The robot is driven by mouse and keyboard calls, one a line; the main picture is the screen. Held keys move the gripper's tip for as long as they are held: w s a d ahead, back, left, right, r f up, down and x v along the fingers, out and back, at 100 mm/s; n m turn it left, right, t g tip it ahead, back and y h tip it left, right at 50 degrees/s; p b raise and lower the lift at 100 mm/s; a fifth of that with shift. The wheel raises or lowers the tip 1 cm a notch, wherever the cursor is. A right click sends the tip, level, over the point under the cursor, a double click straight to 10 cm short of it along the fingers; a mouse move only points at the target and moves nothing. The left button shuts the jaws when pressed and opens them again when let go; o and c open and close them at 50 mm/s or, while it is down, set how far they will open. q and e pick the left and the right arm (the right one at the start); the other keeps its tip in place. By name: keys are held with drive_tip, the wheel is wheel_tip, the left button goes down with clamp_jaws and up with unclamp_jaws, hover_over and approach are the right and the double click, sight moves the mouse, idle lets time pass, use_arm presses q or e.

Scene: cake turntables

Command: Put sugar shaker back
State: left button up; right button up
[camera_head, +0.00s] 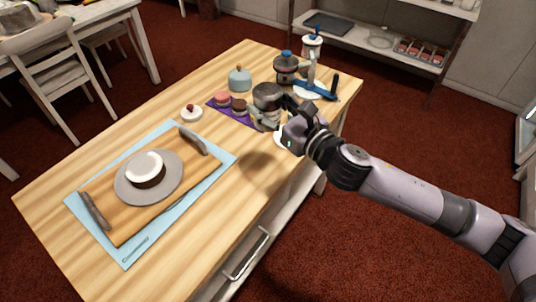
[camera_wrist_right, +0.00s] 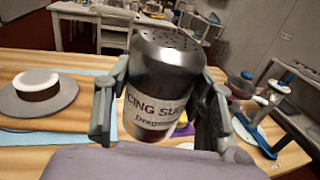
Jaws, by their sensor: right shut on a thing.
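The sugar shaker (camera_head: 267,95) is a metal can with a holed top and a pale label that reads "ICING SU…" in the wrist view (camera_wrist_right: 152,112). My right gripper (camera_head: 282,112) is shut on it, with one finger on each side of the can. The shaker is nearly upright and appears held above the right part of the table, with a shadow on the wood to the lower left. My left gripper is not in view.
A white-topped dark cake (camera_head: 145,166) sits on a grey plate on a wooden tray over a light blue mat (camera_head: 81,203). Small cakes stand on a purple mat (camera_head: 252,121). A blue-lidded grinder-like device (camera_head: 287,70) stands behind. The front right tabletop is clear.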

drive_tip(key=w+r+n+g+y, duration=0.1)
drive_tip(key=w+r, duration=0.1)
drive_tip(key=w, duration=0.2)
drive_tip(key=f+b, duration=0.1)
drive_tip(key=f, duration=0.5)
drive_tip(key=f+b, duration=0.1)
drive_tip(key=f, duration=0.5)
drive_tip(key=f+b, duration=0.1)
drive_tip(key=f, duration=0.6)
drive_tip(key=shift+w+a+b, duration=0.2)
drive_tip(key=shift+a+b, duration=0.05)
drive_tip(key=shift+b, duration=0.05)
drive_tip(key=shift+f, duration=0.2)
drive_tip(key=o, duration=1.4)
drive_tip(key=shift+c, duration=0.2)
